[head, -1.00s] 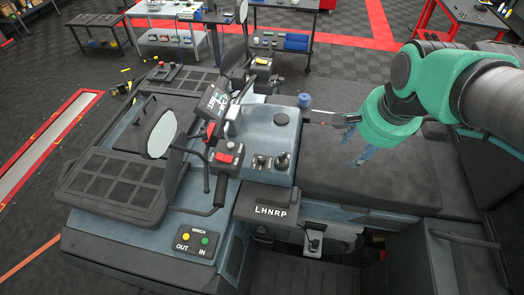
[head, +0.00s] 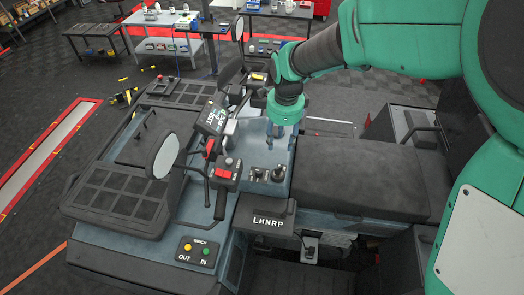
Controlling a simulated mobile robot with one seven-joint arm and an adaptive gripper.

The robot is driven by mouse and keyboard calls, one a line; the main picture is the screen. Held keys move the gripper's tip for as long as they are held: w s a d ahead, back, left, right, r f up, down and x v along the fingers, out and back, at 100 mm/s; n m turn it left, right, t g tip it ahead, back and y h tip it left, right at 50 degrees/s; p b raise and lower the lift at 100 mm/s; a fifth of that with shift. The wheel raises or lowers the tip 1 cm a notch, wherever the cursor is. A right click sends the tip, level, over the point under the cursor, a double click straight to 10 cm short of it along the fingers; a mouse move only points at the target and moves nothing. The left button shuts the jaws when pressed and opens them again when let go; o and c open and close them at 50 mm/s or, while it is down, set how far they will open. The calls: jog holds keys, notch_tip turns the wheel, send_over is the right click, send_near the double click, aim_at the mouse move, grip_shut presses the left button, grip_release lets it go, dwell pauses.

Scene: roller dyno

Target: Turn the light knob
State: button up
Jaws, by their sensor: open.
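Two dark knobs stand on the blue-grey console (head: 262,158): a left knob (head: 256,173) and a right knob (head: 278,173). I cannot read any labels, so I cannot tell which of them, if either, is the light knob. My gripper (head: 281,134) points down over the rear part of the console, beyond the two knobs in the picture. Its fingers are apart with nothing visible between them. Whether the fingertips touch the console is unclear. The gripper hides part of the console's far side.
A handlebar with a red-switch box (head: 226,172), a display (head: 213,117) and a round mirror (head: 162,156) stands left of the console. The black seat (head: 355,175) lies right. A LHNRP gear plate (head: 265,218) and winch buttons (head: 197,250) are nearer.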

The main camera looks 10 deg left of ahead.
aim_at(259, 170)
jog(key=w+a+f+m+p, duration=0.1)
jog(key=a+f+m, duration=0.2)
jog(key=a+f, duration=0.3)
jog(key=shift+w+a+f+g+p, duration=0.25)
jog(key=shift+a+g+p, duration=0.15)
jog(key=shift+a, duration=0.45)
jog(key=shift+f, duration=6.85)
